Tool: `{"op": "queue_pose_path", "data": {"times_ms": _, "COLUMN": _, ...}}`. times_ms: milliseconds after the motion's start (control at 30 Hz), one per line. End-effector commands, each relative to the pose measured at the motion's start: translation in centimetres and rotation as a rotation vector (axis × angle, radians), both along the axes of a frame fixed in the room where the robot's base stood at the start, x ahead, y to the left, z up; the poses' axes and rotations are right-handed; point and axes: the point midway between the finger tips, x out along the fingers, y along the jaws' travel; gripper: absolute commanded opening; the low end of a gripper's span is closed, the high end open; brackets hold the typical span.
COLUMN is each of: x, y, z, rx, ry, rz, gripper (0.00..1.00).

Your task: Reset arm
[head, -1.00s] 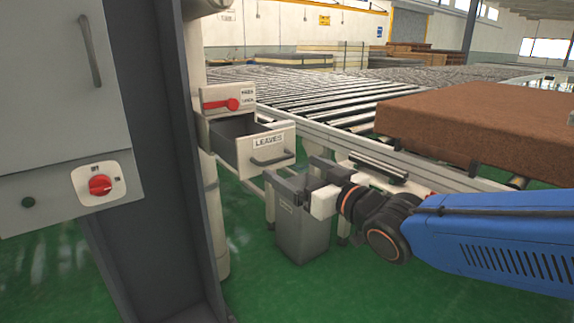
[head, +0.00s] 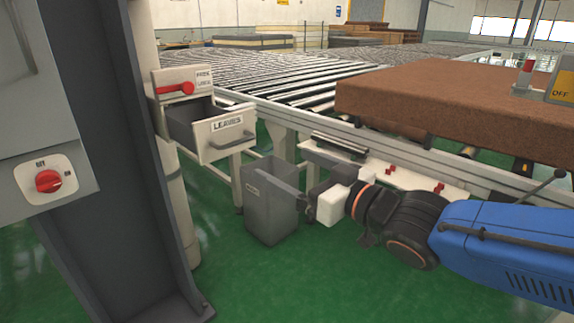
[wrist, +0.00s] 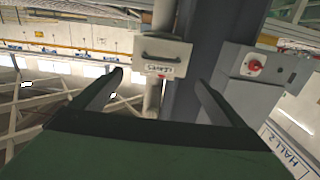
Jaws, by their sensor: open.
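My blue arm (head: 510,240) reaches in from the right in the head view. My gripper (head: 290,185) is open and empty, with its dark fingers by the upper right of the grey bin (head: 262,215). In the wrist view, which is upside down, the two fingers of my gripper (wrist: 160,82) stand wide apart with nothing between them. The pulled-out drawer marked LEAVES (head: 228,140) is above and left of my gripper in the head view, and it also shows beyond the fingertips in the wrist view (wrist: 162,52).
A brown mattress (head: 440,95) lies on the roller conveyor (head: 290,75). A grey column (head: 135,160) and a box with a red knob (head: 48,181) stand at the left. A box marked OFF (head: 562,85) is at the far right. Green floor (head: 330,285) is clear in front.

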Motion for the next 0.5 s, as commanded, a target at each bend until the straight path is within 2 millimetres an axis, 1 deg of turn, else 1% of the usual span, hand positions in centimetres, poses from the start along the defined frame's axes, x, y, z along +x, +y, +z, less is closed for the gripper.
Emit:
{"op": "queue_pose_path", "data": {"times_ms": 233, "x": 0.0, "y": 0.0, "z": 0.0, "rx": 0.000, "ry": 0.000, "rz": 0.000, "gripper": 0.94}}
{"op": "queue_pose_path", "data": {"times_ms": 333, "x": 0.5, "y": -0.7, "z": -0.3, "rx": -0.011, "ry": 0.008, "rz": -0.024, "gripper": 0.94}}
{"op": "queue_pose_path", "data": {"times_ms": 367, "x": 0.8, "y": -1.2, "z": -0.5, "rx": -0.020, "ry": 0.015, "rz": -0.041, "gripper": 0.94}}
{"op": "queue_pose_path", "data": {"times_ms": 433, "x": 1.8, "y": -3.1, "z": -1.2, "rx": -0.049, "ry": 0.040, "rz": -0.103, "gripper": 0.94}}
{"op": "queue_pose_path", "data": {"times_ms": 467, "x": 2.2, "y": -4.2, "z": -1.7, "rx": -0.067, "ry": 0.055, "rz": -0.136, "gripper": 0.94}}
{"op": "queue_pose_path", "data": {"times_ms": 500, "x": 2.9, "y": -5.9, "z": -2.4, "rx": -0.093, "ry": 0.082, "rz": -0.188, "gripper": 0.94}}
